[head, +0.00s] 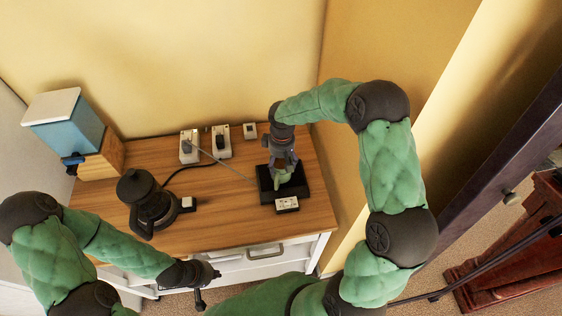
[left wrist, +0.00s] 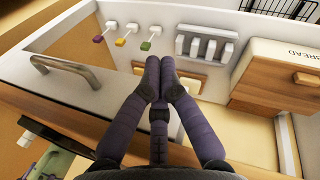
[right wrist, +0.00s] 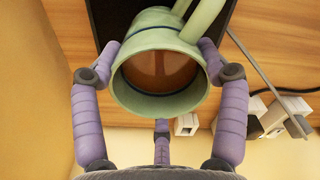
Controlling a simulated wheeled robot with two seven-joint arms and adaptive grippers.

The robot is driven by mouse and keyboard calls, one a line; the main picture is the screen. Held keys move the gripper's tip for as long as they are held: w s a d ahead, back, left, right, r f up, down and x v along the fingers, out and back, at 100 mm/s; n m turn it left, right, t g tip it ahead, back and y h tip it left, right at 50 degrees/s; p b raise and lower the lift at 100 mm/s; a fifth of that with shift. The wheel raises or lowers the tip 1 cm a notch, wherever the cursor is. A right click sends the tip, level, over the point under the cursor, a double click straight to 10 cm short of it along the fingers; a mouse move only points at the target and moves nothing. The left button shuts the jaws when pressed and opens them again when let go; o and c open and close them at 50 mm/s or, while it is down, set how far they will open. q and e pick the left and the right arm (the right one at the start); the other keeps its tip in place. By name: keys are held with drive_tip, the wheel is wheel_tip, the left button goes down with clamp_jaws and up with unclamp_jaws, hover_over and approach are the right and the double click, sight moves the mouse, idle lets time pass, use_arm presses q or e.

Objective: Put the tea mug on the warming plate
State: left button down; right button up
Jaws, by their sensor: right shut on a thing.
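The green tea mug (head: 285,178) shows at my right gripper (head: 284,164), over the black warming plate (head: 267,192) on the right of the wooden cabinet top. In the right wrist view, the fingers of that gripper are shut on both sides of the mug (right wrist: 158,100). Brown tea shows inside, and the handle points to the upper right. The dark plate (right wrist: 105,18) shows behind the mug. I cannot tell whether the mug's base touches it. My left gripper (head: 213,277) is empty in front of the cabinet; its fingertips (left wrist: 159,62) are together.
A black kettle-like pot (head: 148,203) stands left of the plate. White sockets (head: 189,147) with plugs and cables lie at the back. A blue and wooden box (head: 65,125) stands at the far left. The wall is close right of the plate. The middle wood is mostly clear.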

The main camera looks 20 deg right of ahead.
drive_tip(key=o, duration=1.7)
drive_tip(key=shift+f, duration=0.1)
wheel_tip(320, 180, up, 12)
drive_tip(key=shift+d+r+p, duration=0.1)
drive_tip(key=shift+r+p, duration=0.05)
drive_tip(key=shift+p, duration=0.35)
